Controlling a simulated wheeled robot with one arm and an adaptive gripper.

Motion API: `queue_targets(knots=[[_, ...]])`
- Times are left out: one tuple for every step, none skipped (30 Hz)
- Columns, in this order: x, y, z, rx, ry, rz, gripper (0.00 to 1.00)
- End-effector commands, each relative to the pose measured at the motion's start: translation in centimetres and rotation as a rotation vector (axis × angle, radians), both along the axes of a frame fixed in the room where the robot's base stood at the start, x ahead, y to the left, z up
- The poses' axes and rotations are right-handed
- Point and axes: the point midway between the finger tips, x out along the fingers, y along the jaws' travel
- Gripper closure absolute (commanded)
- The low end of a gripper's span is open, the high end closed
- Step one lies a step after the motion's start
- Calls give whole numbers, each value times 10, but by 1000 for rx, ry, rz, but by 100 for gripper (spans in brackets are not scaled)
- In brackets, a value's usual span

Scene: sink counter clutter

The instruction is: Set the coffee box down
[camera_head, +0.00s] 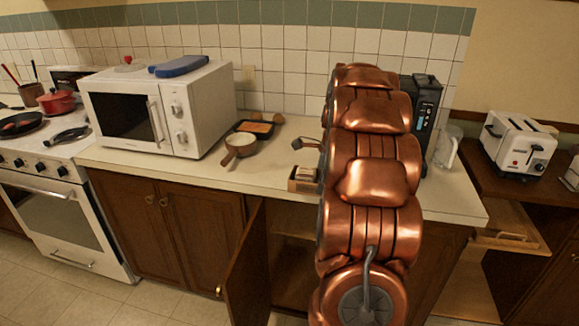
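My copper-coloured arm fills the middle right of the view and hides much of the counter behind it. A small grey metal piece (308,144) sticks out at the arm's left edge, and I cannot tell whether it is part of my gripper. The rest of my gripper is hidden, so its fingers and anything in them do not show. A small brown box with pale contents (303,179) sits at the counter's front edge, left of the arm and partly covered by it. I cannot tell whether it is the coffee box; no other clear candidate shows.
A white microwave (160,108) with a blue container (180,66) on top stands left on the counter (215,178). A brown pan (240,146) and an orange-filled tray (255,128) lie beside it. A black appliance (428,105) stands right of the arm. A cabinet door (247,268) hangs open below.

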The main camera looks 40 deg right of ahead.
Motion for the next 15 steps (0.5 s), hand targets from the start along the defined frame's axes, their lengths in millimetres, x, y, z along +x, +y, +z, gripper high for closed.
queue_targets(knots=[[1, 0, 0, 0, 0, 2, 100], [2, 1, 0, 0, 0, 3, 100], [4, 0, 0, -1, 0, 5, 100], [6, 0, 0, -1, 0, 6, 100], [8, -1, 0, 0, 0, 7, 100], [12, -2, 0, 0, 0, 8, 100], [16, -3, 0, 0, 0, 9, 100], [20, -4, 0, 0, 0, 10, 100], [25, -7, -1, 0, -1, 11, 100], [29, -9, -1, 0, -1, 11, 100], [33, -11, -2, -1, -2, 11, 100], [38, -13, -2, -1, -2, 11, 100], [41, -15, -2, -1, -2, 10, 100], [44, -17, -3, 0, 0, 10, 100], [48, -19, -3, 0, 0, 9, 100]])
